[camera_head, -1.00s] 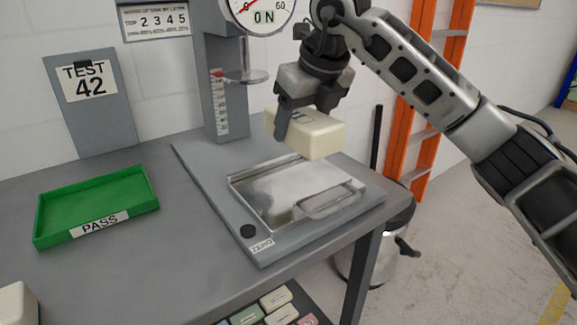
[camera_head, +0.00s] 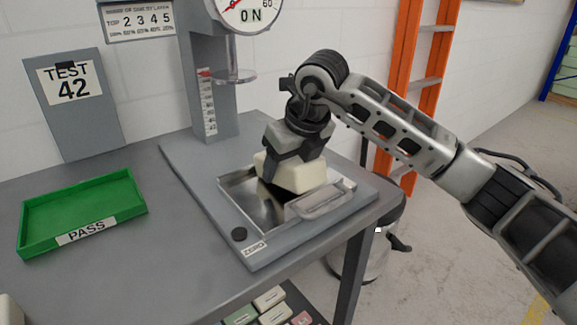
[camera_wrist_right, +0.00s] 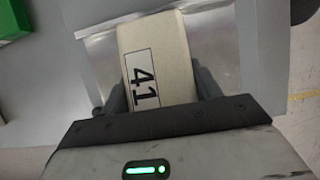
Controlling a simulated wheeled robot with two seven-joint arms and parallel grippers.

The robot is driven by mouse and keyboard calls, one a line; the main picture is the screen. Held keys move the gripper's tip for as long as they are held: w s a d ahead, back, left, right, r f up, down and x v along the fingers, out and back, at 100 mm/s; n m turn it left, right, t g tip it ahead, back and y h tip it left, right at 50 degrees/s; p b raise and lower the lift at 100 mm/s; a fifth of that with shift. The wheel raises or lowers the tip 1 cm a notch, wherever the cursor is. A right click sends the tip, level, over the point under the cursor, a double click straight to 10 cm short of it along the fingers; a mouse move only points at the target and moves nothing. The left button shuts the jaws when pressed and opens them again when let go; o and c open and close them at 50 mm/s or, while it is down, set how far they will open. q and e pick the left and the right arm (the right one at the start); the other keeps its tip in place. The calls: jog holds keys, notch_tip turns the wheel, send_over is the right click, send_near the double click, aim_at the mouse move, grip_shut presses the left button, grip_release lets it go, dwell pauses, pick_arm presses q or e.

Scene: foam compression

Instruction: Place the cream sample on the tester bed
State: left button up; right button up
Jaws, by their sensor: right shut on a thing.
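The cream sample (camera_head: 303,177) is a pale block held in my right gripper (camera_head: 281,176), low over the metal tray of the tester bed (camera_head: 239,190). In the right wrist view the cream sample (camera_wrist_right: 156,62) shows a label reading 41 and lies between the two fingers (camera_wrist_right: 160,95), with the shiny tester bed (camera_wrist_right: 103,62) beneath and around it. I cannot tell whether the block touches the tray. My left gripper is not in view.
A green PASS tray (camera_head: 83,209) stands on the grey bench to the left. The tester column (camera_head: 209,85) with a gauge and round plate rises behind the bed. A silver handle (camera_head: 319,203) is at the bed's front right. A TEST 42 board (camera_head: 75,105) leans on the wall.

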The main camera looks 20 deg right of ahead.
jog(key=o, duration=1.3)
jog(key=shift+s+f, duration=0.2)
jog(key=shift+f, duration=0.55)
jog(key=shift+o, duration=0.7)
jog(key=shift+d, duration=0.1)
jog(key=shift+r, duration=0.1)
jog(key=shift+r, duration=0.35)
jog(key=v, duration=1.1)
jog(key=shift+w+r, duration=0.15)
jog(key=shift+r, duration=0.2)
